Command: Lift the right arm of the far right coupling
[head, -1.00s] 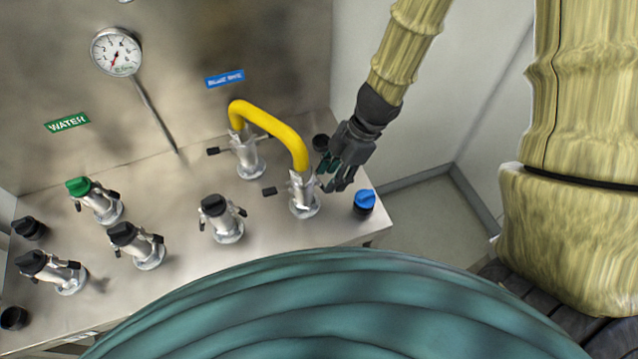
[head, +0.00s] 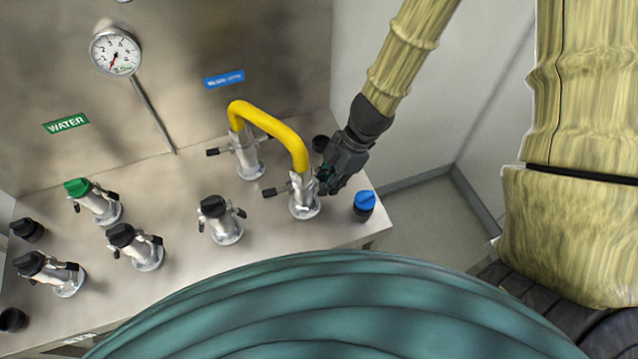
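The far right coupling (head: 303,197) is a silver fitting standing on the steel bench, with one end of a yellow hose bend (head: 270,122) in its top. Its left arm, a black-tipped lever (head: 275,192), sticks out to the left. Its right arm is hidden at my gripper. My gripper (head: 325,182) is dark grey and comes down from the upper right. Its fingertips are right beside the coupling's right side, where the right arm would be. The fingers look bunched together, but I cannot tell whether they are shut on the arm.
A second coupling (head: 246,158) holds the hose's other end, behind left. A blue-capped port (head: 364,203) stands close right of the gripper, a black cap (head: 320,144) just behind. Several capped couplings stand left. The bench ends right of the blue cap.

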